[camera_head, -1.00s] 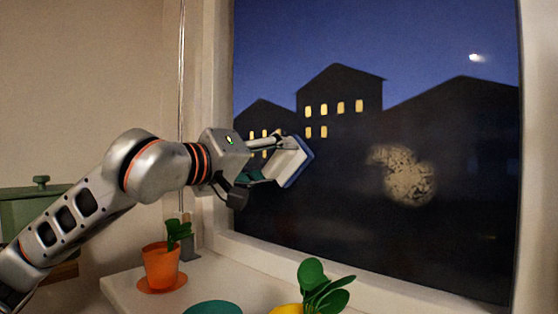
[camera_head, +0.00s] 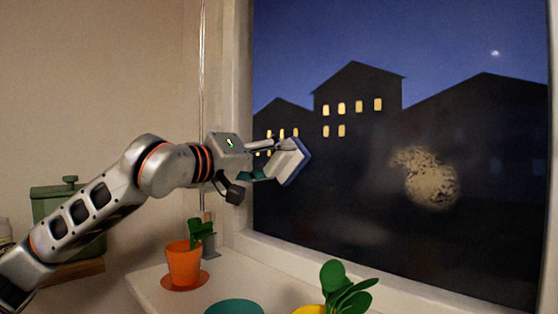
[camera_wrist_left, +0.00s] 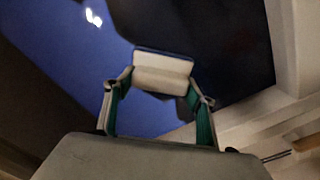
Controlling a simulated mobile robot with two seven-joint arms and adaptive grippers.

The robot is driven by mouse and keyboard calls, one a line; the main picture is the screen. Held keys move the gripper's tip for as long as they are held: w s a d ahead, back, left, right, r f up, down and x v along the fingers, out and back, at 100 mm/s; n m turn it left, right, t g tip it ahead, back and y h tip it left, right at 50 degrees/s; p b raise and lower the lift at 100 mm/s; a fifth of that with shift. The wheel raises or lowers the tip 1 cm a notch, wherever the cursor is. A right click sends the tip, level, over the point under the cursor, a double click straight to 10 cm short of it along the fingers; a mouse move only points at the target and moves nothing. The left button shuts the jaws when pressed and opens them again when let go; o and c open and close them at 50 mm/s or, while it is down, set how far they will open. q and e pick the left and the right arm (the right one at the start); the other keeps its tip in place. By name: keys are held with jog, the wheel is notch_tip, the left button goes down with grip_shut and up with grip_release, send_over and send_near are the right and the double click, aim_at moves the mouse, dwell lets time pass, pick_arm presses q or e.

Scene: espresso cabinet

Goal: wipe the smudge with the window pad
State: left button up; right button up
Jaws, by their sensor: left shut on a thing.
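The smudge (camera_head: 430,181) is a pale, mottled patch on the right half of the dark window pane (camera_head: 330,220). My left gripper (camera_head: 272,162) is shut on the window pad (camera_head: 291,163), a white block with a blue face. It holds the pad near the left part of the pane, left of the smudge and apart from it. Whether the pad touches the glass is not clear. In the left wrist view the pad (camera_wrist_left: 162,72) sits between the two green-lined fingers. The smudge cannot be made out in that view. My right gripper is not in view.
An orange pot with a plant (camera_head: 185,263) stands on the white sill (camera_head: 150,290) below my left arm. A leafy plant in a yellow pot (camera_head: 340,290) and a teal round thing (camera_head: 235,307) are at the front. A green box (camera_head: 60,200) is at left.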

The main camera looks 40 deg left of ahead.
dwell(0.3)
pick_arm(q)
jog(key=shift+s+a, duration=0.15)
jog(key=shift+s, duration=1.35)
jog(key=shift+s+a, duration=0.1)
jog(key=shift+s, duration=1.35)
jog(key=shift+s, duration=0.1)
jog(key=s, duration=0.2)
jog(key=shift+s+a, duration=0.1)
jog(key=shift+s, duration=0.3)
